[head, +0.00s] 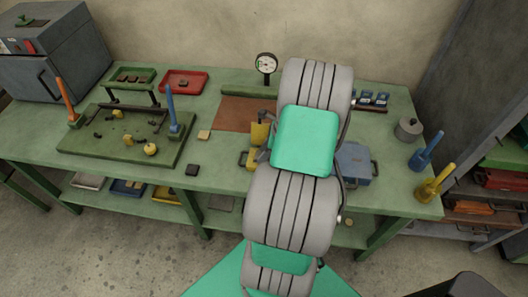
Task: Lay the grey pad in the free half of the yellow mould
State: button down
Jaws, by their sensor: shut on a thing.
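The yellow mould (245,159) is at the front middle of the green bench, just left of my arm. It looks open, with a yellow part (258,134) standing up behind its low tray-like part. My arm covers its right side, so I cannot tell which half is free. My gripper is hidden behind my own arm links, and so is anything in its jaws. I cannot make out the grey pad for certain.
A blue box-like piece (356,164) sits right of my arm. A dial gauge (266,65) stands at the back. A green board (85,145) with small parts and upright handles fills the left. A lidded grey pot (408,129) is at the right. Bench (222,178) is clear around the dark block.

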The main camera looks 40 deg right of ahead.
jog(key=c, duration=0.8)
grip_release()
jog(key=b+v, duration=0.1)
jog(key=v, duration=0.7)
jog(key=shift+f, duration=0.1)
